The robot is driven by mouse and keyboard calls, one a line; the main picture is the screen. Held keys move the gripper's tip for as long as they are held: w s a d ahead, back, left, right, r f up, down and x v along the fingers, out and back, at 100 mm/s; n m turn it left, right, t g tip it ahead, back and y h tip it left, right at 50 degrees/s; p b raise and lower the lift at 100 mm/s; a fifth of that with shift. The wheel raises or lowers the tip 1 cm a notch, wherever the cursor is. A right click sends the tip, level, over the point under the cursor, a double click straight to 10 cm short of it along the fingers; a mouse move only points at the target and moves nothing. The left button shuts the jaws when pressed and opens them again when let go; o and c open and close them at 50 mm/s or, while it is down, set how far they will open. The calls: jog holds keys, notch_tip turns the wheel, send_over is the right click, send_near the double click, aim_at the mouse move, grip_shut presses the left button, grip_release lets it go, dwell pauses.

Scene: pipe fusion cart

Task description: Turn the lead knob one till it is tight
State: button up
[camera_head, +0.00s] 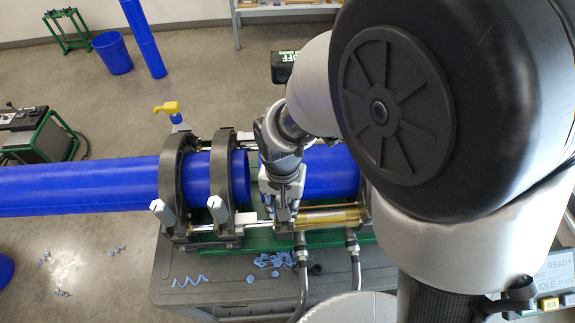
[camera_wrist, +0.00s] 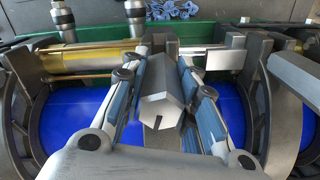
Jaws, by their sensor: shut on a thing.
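The knob in my gripper is a silver-grey faceted block (camera_wrist: 162,92) with a notch in its end, seen close up in the wrist view. My gripper (camera_wrist: 163,75) has its two blue-padded fingers on either side of the knob and is shut on it. In the head view my gripper (camera_head: 281,208) reaches down at the clamp right of the pipe gap, and the knob is hidden there. Two similar knobs, a left one (camera_head: 162,212) and a middle one (camera_head: 217,208), stand on the clamps to the left. How tight the held knob is cannot be seen.
A long blue pipe (camera_head: 80,187) lies in the left clamps (camera_head: 180,165), with another blue pipe (camera_head: 325,172) to the right. A brass-coloured cylinder (camera_head: 328,215) and hoses (camera_head: 302,275) are close to my gripper. Blue shavings (camera_head: 272,260) lie on the grey cart (camera_head: 225,290).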

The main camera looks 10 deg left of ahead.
jog(key=shift+m, duration=1.5)
jog(key=m, duration=0.3)
jog(key=shift+m, duration=0.4)
jog(key=shift+a+m, duration=0.1)
jog(key=shift+m, duration=0.9)
jog(key=shift+w+m, duration=0.1)
jog(key=shift+m, duration=1.4)
